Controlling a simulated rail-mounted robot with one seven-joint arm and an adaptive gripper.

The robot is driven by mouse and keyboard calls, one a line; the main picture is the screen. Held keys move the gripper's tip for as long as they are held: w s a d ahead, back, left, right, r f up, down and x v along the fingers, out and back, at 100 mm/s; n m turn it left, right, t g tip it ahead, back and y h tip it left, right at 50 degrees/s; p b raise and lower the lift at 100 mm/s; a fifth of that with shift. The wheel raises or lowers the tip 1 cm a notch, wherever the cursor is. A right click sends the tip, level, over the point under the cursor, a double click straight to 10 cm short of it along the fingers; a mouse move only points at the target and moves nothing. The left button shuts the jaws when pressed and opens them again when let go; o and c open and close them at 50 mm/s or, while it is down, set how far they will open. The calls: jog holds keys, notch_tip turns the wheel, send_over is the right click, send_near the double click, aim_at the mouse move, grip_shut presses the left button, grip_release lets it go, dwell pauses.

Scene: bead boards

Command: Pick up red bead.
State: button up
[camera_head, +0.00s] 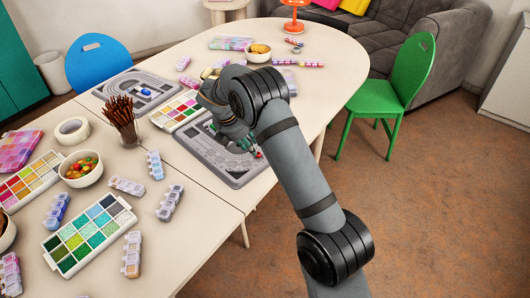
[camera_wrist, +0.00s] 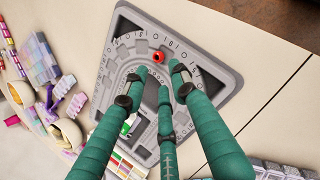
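The red bead (camera_wrist: 158,57) sits on the grey bead board (camera_wrist: 222,95), near the board's edge in the wrist view. In the head view the red bead (camera_head: 258,155) is a tiny spot beside my fingers, on the right part of the nearer board (camera_head: 238,177). My gripper (camera_wrist: 161,76) has green, jointed fingers with dark bands. Its fingers are spread, with nothing between them, and their tips point toward the bead. The bead lies just beyond the tips in the picture, apart from them.
A second grey board (camera_head: 112,92) holds a small blue item. A pencil cup (camera_head: 128,135), a bowl of colourful beads (camera_head: 82,168), bead trays (camera_head: 90,234) and several small pill-box cases crowd the table's left. A green chair (camera_head: 390,90) stands right of the table.

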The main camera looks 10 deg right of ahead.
aim_at(257, 160)
jog(key=x, duration=0.6)
jog(key=shift+d+f+p, duration=0.1)
jog(key=shift+d+p, duration=0.2)
jog(key=shift+d, duration=0.05)
jog(key=shift+s, duration=0.15)
jog(key=shift+f, duration=0.1)
jog(key=shift+c, duration=1.1)
jog(key=shift+s+d, duration=0.1)
jog(key=shift+c, duration=1.4)
jog(key=shift+c, duration=0.5)
